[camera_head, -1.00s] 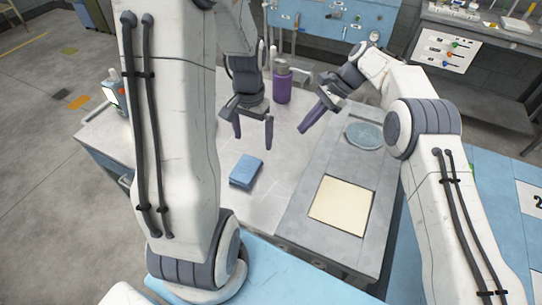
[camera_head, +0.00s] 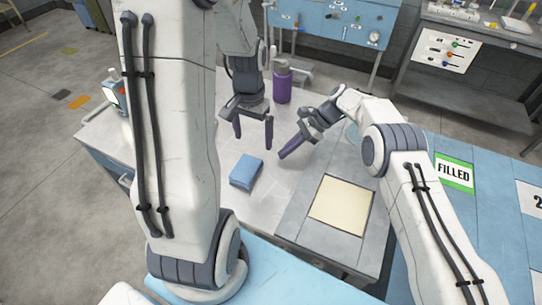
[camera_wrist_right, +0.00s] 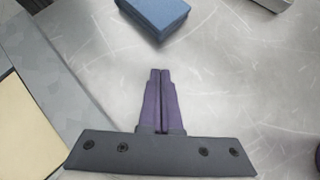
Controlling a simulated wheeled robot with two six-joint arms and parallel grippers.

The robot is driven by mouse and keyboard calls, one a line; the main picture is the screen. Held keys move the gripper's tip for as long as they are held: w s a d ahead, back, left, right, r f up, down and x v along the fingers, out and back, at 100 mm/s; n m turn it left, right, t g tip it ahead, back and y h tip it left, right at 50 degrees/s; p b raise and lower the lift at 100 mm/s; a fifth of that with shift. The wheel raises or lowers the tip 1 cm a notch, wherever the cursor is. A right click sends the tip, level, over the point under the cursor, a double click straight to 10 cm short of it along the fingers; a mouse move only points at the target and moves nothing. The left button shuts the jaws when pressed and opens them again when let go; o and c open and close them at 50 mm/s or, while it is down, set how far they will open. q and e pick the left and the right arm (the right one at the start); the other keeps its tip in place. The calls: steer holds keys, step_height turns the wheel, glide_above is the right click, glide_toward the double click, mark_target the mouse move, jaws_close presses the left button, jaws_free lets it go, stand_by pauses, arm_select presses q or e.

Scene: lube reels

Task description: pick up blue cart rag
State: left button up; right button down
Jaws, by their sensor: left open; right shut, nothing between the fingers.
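A folded blue rag (camera_head: 246,171) lies flat on the grey metal cart top (camera_head: 268,196), left of the cream pad. It also shows at the top of the right wrist view (camera_wrist_right: 156,14). My left gripper (camera_head: 254,143) hangs open and empty above the cart, behind the rag in the head view. My right gripper (camera_head: 282,155) is shut and empty, to the right of the rag and apart from it. In the right wrist view its purple fingers (camera_wrist_right: 160,74) are together and point toward the rag, with bare metal between.
A purple bottle (camera_head: 282,84) stands at the cart's back. A cream square pad (camera_head: 342,200) lies on the right panel; a round blue dish (camera_head: 354,132) is partly hidden by my right arm. A "FILLED" label (camera_head: 454,173) lies right.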

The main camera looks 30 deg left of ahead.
mark_target(262, 165)
steer(key=s+a, duration=0.1)
steer(key=s+a+f, duration=0.1)
steer(key=s+a, duration=0.1)
steer(key=shift+s+a, duration=0.1)
steer(key=shift+s, duration=0.15)
